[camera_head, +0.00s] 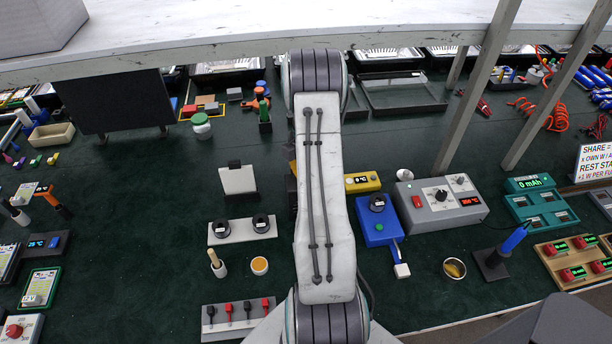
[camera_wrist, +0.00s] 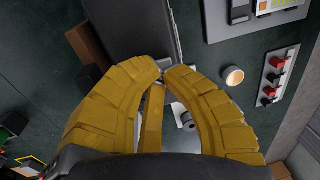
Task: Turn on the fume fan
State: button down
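No thing is clearly marked as the fume fan. A white panel-shaped device with a black top (camera_head: 238,181) and a blue box with a black knob (camera_head: 376,222) stand on the green mat on either side of my arm; I cannot tell if either is the fan.
A grey station with a red switch and a dial (camera_head: 440,203) stands right of my arm, behind a blue iron in a stand (camera_head: 505,252). Slanted posts (camera_head: 478,85) cross the right. Green mat lies bare at left centre.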

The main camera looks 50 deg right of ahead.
jog(key=f+b, duration=0.1)
jog(key=b, duration=0.2)
jog(key=shift+s+a+f+t+h, duration=0.1)
jog(key=shift+t+h, duration=0.3)
jog(key=shift+s+a+b, duration=0.1)
jog(key=shift+s+b, duration=0.05)
jog(key=shift+b, duration=0.55)
jog(key=shift+s+a, duration=0.1)
